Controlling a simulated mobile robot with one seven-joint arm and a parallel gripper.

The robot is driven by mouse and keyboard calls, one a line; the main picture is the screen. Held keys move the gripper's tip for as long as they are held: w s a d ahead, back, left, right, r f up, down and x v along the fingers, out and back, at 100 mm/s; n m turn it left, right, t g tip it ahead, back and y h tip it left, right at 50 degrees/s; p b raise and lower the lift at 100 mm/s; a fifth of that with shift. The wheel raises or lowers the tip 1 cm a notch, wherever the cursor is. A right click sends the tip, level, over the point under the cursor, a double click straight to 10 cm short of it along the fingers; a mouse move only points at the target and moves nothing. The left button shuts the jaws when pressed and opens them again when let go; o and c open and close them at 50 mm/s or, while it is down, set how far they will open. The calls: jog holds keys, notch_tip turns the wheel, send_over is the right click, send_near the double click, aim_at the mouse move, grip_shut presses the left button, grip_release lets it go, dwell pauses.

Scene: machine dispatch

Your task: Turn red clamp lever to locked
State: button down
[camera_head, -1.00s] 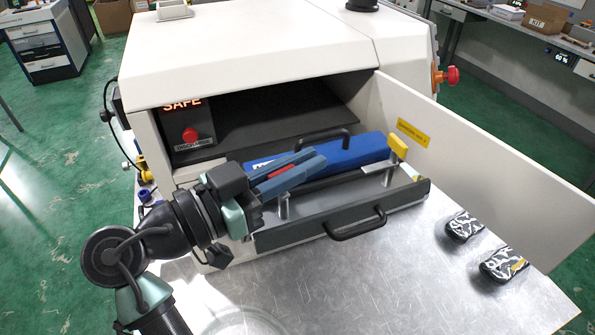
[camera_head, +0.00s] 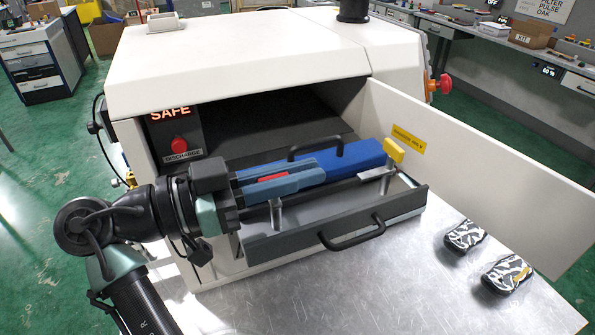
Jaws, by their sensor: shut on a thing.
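The red clamp lever (camera_head: 273,177) shows only as a short red strip between the two blue-grey fingers of my gripper (camera_head: 321,170). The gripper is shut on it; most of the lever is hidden. The fingers point right, above the front of the open drawer (camera_head: 345,218). A long blue block (camera_head: 355,157) with a black handle (camera_head: 315,145) lies in the drawer behind the fingers. A yellow end piece (camera_head: 394,150) stands at the block's right end, by a metal bar.
The white machine (camera_head: 240,60) overhangs the drawer, with a lit SAFE sign (camera_head: 170,114) and red button (camera_head: 179,144) at left. An open white door panel (camera_head: 480,185) bounds the right. Two patterned pouches (camera_head: 465,236) (camera_head: 507,273) lie on the metal table (camera_head: 400,290).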

jog(key=c, duration=0.9)
grip_release()
jog(key=shift+f, duration=0.1)
jog(key=shift+c, duration=0.2)
jog(key=b+v, duration=0.3)
jog(key=v, duration=1)
